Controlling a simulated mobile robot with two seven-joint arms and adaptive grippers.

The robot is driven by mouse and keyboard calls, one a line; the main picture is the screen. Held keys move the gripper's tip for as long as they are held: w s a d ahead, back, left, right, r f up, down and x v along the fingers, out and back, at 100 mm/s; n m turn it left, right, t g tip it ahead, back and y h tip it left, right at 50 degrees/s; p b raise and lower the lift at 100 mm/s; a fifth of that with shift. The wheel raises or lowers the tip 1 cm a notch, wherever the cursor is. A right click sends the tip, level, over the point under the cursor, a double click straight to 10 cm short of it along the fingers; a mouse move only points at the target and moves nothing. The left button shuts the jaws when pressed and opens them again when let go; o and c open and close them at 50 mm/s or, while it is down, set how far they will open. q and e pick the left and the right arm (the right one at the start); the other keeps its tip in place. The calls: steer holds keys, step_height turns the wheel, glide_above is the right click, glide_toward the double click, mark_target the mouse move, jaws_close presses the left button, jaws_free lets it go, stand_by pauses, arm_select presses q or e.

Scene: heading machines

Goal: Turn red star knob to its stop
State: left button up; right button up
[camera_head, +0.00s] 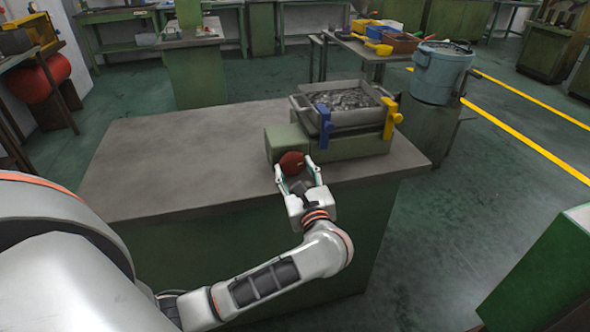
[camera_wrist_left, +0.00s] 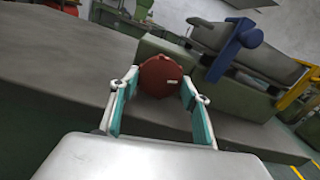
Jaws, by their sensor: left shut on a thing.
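The red star knob (camera_head: 292,163) sits on the front face of a green machine base (camera_head: 345,147) on the workbench. It also shows in the left wrist view (camera_wrist_left: 160,77), with a small pale mark near its right side. My left gripper (camera_head: 298,178) comes at the knob from the front, with one finger on each side. In the left wrist view the left gripper (camera_wrist_left: 159,90) has its teal-lined fingers closed on the knob's sides. The knob's shaft is hidden behind it. My right gripper is not in view.
A metal tray (camera_head: 345,117) of small parts sits on the green base, with a blue clamp (camera_head: 325,127) and a yellow clamp (camera_head: 391,117) at its sides. The grey bench top (camera_head: 180,155) is clear to the left. A blue-grey bucket (camera_head: 441,75) stands behind right.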

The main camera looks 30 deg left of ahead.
arm_select(q)
steer(key=m+p, duration=0.1)
steer(key=m, duration=0.1)
steer(key=shift+r+m, duration=0.15)
steer(key=shift+m, duration=0.15)
steer(key=m+p, duration=0.2)
steer(key=shift+m, duration=0.3)
steer(key=shift+m+p, duration=1)
steer(key=shift+m, duration=0.1)
steer(key=shift+m+p, duration=0.75)
steer(key=shift+m, duration=0.25)
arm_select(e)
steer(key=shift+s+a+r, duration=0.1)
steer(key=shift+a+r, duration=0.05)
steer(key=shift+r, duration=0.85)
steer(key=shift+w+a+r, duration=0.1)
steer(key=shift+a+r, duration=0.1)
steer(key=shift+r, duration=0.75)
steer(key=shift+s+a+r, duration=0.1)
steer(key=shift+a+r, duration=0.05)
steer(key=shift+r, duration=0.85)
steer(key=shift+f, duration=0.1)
arm_select(q)
steer(key=o, duration=1.1)
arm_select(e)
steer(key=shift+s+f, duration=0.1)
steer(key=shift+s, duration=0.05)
